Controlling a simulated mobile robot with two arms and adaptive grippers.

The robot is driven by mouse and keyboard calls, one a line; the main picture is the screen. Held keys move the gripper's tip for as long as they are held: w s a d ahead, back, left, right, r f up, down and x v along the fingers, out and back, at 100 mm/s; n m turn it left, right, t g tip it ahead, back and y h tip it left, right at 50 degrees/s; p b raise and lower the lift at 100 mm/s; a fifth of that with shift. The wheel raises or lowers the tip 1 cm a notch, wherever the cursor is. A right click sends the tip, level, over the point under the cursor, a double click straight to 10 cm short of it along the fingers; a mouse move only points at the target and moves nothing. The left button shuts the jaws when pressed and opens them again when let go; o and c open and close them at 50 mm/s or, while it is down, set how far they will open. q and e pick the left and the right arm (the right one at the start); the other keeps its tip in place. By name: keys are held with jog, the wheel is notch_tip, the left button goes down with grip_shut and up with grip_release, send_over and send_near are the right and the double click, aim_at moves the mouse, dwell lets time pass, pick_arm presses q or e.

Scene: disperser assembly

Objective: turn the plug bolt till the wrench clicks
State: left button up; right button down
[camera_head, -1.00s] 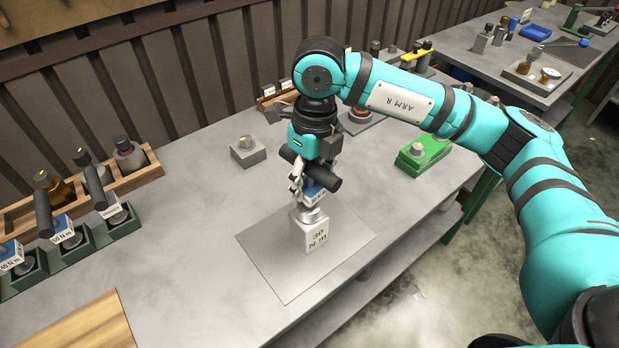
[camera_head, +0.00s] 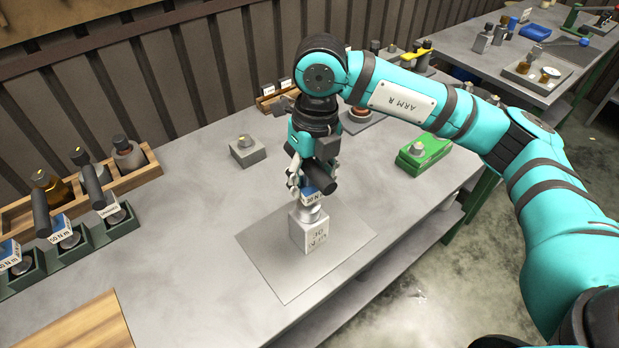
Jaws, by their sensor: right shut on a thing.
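The wrench stands upright on top of a pale metal block (camera_head: 316,240) marked 30 N m. The block sits on a thin grey plate (camera_head: 270,262). The plug bolt cannot be made out; the wrench head and gripper cover the block's top. My left gripper is not in view.
Other labelled wrenches (camera_head: 66,232) stand in a green rack at the left, with bottles in a wooden tray (camera_head: 150,170) behind. A small grey block (camera_head: 247,152) and a green box (camera_head: 424,155) stand on the bench. A wooden board (camera_head: 85,325) lies front left.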

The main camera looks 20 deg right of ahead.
jog(key=shift+r, duration=0.2)
jog(key=shift+r+p, duration=1.35)
jog(key=shift+r, duration=1)
